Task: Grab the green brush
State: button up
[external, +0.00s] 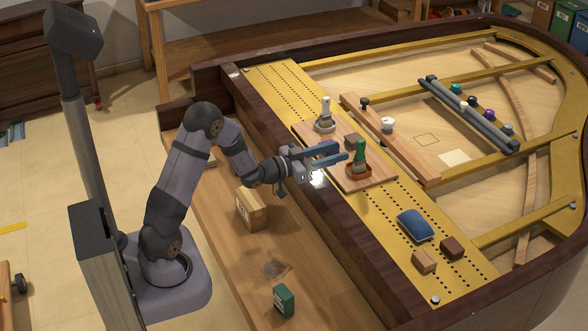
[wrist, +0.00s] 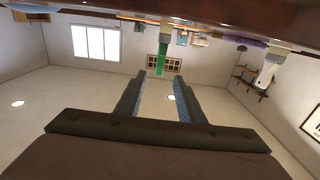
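The green brush (external: 360,152) stands upright, green handle up, in a reddish-brown holder (external: 358,170) on a wooden board (external: 377,178) on the piano's gold plate. My gripper (external: 343,152) is open and empty, its two blue fingers pointing at the handle from the left. In the wrist view, which looks upside down, the green handle (wrist: 163,58) lies beyond the fingertips (wrist: 161,78), roughly in line with the gap between them. The handle looks close to the fingertips; I cannot tell whether it touches one. A white-handled brush (external: 325,112) stands on the same board, and it also shows at the right (wrist: 269,70).
A blue cushion-like item (external: 415,225) and two brown blocks (external: 424,262) lie on the gold plate at front right. A dark rail (external: 470,115) with several coloured knobs is farther right.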

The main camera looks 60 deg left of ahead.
aim_at(357, 145)
jog(key=shift+w+d+r+p, duration=0.1)
jog(key=shift+w+p, duration=0.65)
jog(key=shift+w, duration=0.7)
jog(key=shift+w+r+p, duration=0.1)
jog(key=shift+w+p, duration=0.65)
jog(key=shift+w, duration=0.7)
jog(key=shift+w+f, duration=0.1)
jog(key=shift+w, duration=0.7)
jog(key=shift+c, duration=0.7)
grip_shut()
